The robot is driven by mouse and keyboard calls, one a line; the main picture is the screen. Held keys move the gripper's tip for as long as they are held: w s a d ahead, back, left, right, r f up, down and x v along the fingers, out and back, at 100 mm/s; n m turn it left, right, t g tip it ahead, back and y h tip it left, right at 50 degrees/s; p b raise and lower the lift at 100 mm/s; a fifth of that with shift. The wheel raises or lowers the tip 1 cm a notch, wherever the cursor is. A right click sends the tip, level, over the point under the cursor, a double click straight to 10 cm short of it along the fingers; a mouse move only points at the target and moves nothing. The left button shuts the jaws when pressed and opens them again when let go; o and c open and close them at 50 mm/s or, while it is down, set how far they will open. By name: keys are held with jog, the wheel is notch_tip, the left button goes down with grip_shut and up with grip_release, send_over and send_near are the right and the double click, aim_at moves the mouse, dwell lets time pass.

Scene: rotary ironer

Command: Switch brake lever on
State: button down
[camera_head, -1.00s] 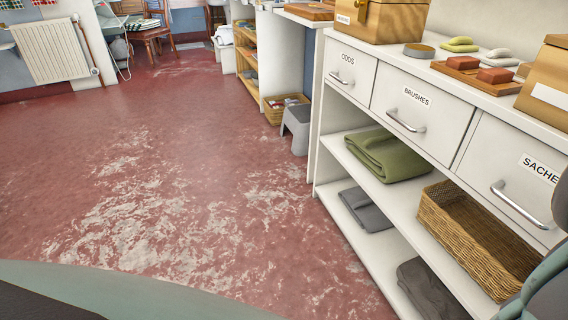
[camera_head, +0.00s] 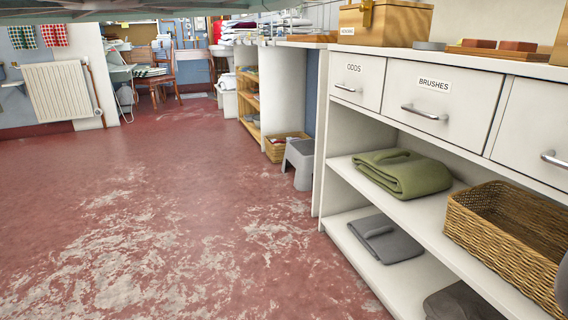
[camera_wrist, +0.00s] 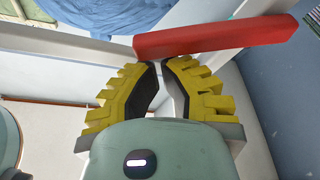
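My gripper (camera_wrist: 160,66) shows in the wrist view with yellow ridged fingers and black inner pads. The fingertips are close together with only a thin gap, and I see nothing held between them. A red bar (camera_wrist: 215,36), possibly the brake lever, lies across the view just past the fingertips. It slants slightly up to the right; whether the tips touch it, I cannot tell. No lever and no gripper show in the head view.
In the wrist view, blue cloth (camera_wrist: 105,14) lies beyond the fingers. In the head view, a white drawer cabinet (camera_head: 324,170) with open shelves stands at the right, and a grey step stool (camera_head: 300,162) beside it. The red floor (camera_head: 150,220) at left is clear.

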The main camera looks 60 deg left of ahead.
jog(key=shift+s+f+m+b, duration=0.15)
jog(key=shift+m+b, duration=0.15)
dwell(0.5)
notch_tip(320, 180, up, 4)
jog(key=w+p, duration=0.2)
jog(key=p+v, duration=0.1)
jog(key=v, duration=0.8)
jog(key=shift+a+f, duration=0.3)
jog(key=shift+a, duration=0.05)
